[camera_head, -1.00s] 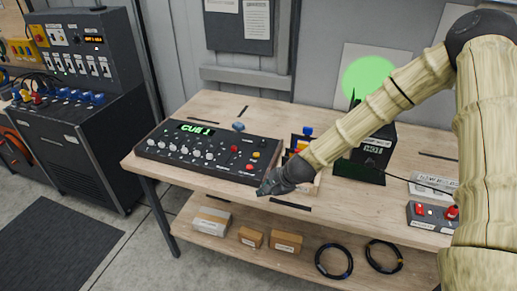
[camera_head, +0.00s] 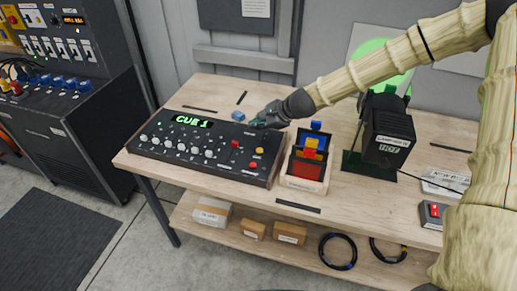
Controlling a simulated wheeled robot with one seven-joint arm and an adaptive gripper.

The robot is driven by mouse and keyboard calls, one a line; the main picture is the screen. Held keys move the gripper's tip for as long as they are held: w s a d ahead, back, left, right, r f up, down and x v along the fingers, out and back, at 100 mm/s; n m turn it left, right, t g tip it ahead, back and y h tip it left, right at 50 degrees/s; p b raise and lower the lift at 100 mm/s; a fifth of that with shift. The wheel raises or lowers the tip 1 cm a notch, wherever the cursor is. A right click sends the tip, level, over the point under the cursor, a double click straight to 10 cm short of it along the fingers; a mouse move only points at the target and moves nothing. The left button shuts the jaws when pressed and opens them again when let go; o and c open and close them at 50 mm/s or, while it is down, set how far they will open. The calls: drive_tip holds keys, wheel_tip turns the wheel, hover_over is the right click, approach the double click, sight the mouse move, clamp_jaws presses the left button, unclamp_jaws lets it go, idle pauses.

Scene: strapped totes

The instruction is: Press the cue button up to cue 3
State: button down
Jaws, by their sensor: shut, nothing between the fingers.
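The black control console (camera_head: 200,165) lies on the wooden table with a row of knobs and sliders. Its green display (camera_head: 192,121) reads "CUE 1". On its right part are a red button (camera_head: 235,143), a yellow button (camera_head: 259,150) and a lower red one (camera_head: 252,165). Their labels are too small to read, so I cannot tell which is the cue button. My gripper (camera_head: 254,124) is shut and empty at the console's back right edge, behind these buttons. I cannot tell whether it touches the console.
A blue object (camera_head: 238,115) sits just left of my gripper. A wooden box of coloured frames (camera_head: 307,170) stands right of the console. A black lamp (camera_head: 388,135) stands further right, before a green light spot on the wall. A red-switched box (camera_head: 432,213) is at the right.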

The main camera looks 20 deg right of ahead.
sight(258, 151)
wheel_tip(258, 151, down, 9)
drive_tip(key=b, duration=0.6)
drive_tip(key=shift+b, duration=0.3)
idle(1.3)
drive_tip(key=shift+f+b, duration=0.35)
drive_tip(key=shift+f, duration=0.05)
drive_tip(key=shift+f+b, duration=0.35)
drive_tip(key=shift+f, duration=0.05)
idle(0.7)
drive_tip(key=shift+r, duration=0.15)
drive_tip(key=shift+r+p, duration=0.6)
drive_tip(key=shift+r, duration=0.1)
drive_tip(key=shift+r, duration=0.1)
